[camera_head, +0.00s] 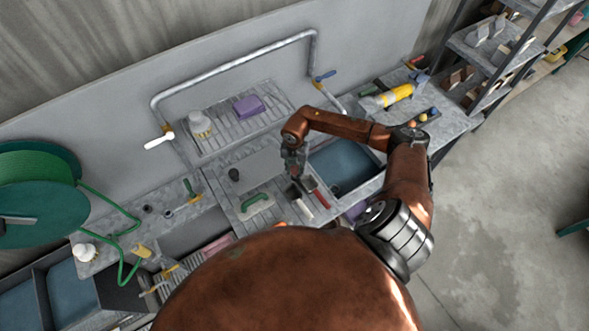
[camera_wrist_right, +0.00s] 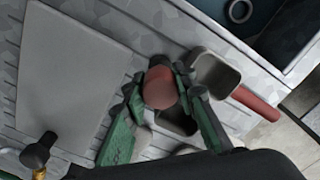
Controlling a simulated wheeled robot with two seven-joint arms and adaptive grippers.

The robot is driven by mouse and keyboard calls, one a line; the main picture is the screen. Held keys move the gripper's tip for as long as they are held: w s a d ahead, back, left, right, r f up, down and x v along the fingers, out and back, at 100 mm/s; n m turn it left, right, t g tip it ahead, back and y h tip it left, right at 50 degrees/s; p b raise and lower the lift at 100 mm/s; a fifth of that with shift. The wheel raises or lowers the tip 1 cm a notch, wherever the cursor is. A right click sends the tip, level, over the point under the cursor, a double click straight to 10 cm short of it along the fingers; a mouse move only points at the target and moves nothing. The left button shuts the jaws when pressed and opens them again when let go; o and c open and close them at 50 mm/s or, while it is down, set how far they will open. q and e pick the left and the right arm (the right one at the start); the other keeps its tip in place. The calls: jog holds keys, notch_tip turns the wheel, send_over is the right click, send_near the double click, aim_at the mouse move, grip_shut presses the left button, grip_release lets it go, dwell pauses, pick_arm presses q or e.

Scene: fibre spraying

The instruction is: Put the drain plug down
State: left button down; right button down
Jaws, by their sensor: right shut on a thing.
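My right gripper (camera_head: 294,175) is low over the ribbed drainboard, just left of the blue sink basin (camera_head: 342,166). In the right wrist view its green fingers (camera_wrist_right: 160,90) are closed on a round, dull red drain plug (camera_wrist_right: 160,87). The plug is above the drainboard, over or beside a grey scoop; I cannot tell the exact height. In the head view the gripper hides the plug. A pale drain ring (camera_wrist_right: 240,11) shows in the basin in the wrist view. My left gripper is not in view.
A grey scoop with a red handle (camera_wrist_right: 256,104) lies close to the gripper. A flat pale board (camera_head: 258,165) lies left of it, with a green-handled tool (camera_head: 256,206) in front. A metal pipe (camera_head: 235,62) arches behind. A green hose reel (camera_head: 35,190) stands far left.

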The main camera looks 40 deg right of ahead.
jog(key=shift+f, duration=0.15)
jog(key=c, duration=1.6)
grip_release()
jog(key=shift+r, duration=0.35)
notch_tip(320, 180, up, 12)
jog(key=b, duration=0.2)
jog(key=shift+f+b, duration=0.15)
jog(key=shift+b, duration=0.2)
